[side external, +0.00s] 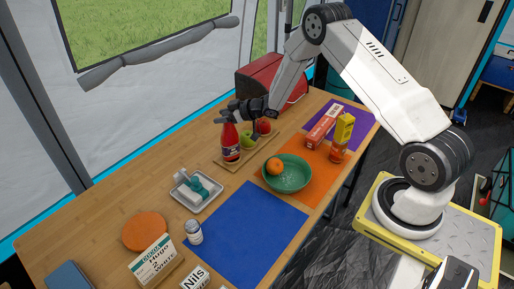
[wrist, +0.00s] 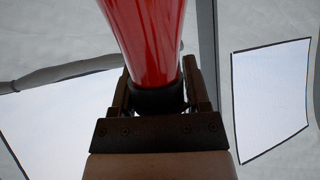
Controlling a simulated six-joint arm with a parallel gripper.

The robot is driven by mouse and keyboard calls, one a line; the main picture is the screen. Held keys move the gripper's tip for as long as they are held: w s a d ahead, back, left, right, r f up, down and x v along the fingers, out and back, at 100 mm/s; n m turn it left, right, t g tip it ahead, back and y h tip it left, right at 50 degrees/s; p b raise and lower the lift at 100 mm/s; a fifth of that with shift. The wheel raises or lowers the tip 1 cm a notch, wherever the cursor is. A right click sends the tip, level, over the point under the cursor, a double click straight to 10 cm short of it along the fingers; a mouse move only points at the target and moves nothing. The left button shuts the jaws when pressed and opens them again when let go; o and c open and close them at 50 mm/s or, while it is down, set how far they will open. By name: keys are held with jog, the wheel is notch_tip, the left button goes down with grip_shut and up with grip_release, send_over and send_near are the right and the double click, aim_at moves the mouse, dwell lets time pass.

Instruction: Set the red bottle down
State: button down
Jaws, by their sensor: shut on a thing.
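The red bottle (side external: 230,143) stands upright at the left end of a wooden board (side external: 264,138) in the side external view. My gripper (side external: 231,112) is shut around the bottle's dark neck at its top. In the wrist view, the red bottle (wrist: 146,35) fills the upper middle, and my gripper (wrist: 157,97) has one finger on each side of its dark neck. The bottle's base is at or very near the board; I cannot tell whether it touches.
A grey tray (side external: 181,201) lies to the left-front. A green bowl (side external: 287,183) with an orange (side external: 275,167) is at the right.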

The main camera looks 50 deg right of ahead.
jog(key=shift+f, duration=0.1)
jog(key=shift+c, duration=0.3)
grip_release()
jog(key=shift+s+d+r, duration=0.2)
jog(key=shift+s+r, duration=0.15)
jog(key=v, duration=1.1)
jog(key=shift+s+a, duration=0.1)
